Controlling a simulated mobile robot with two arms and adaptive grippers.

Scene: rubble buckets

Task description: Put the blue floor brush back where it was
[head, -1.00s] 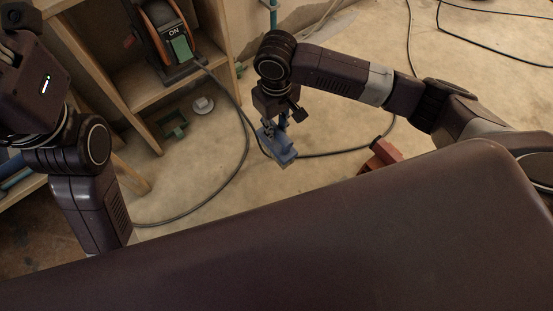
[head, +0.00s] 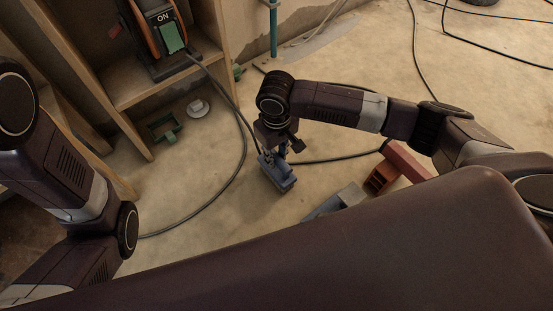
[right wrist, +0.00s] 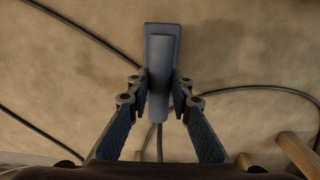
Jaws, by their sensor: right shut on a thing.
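The blue floor brush (head: 281,178) is in my right gripper (head: 275,155), below the wrist, near the middle of the head view. In the right wrist view the brush (right wrist: 161,62) shows as a long blue-grey block between the fingers. My right gripper (right wrist: 160,112) is shut on it there. Whether the brush touches the floor I cannot tell. My left arm comes in at the left of the head view, but its fingers are not seen.
A wooden shelf (head: 150,88) holds a cable reel (head: 165,30) at the upper left. A green object (head: 163,127) and a white object (head: 198,108) lie by it. A black cable (head: 240,160) crosses the floor. Red (head: 400,165) and grey (head: 338,202) objects lie to the right.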

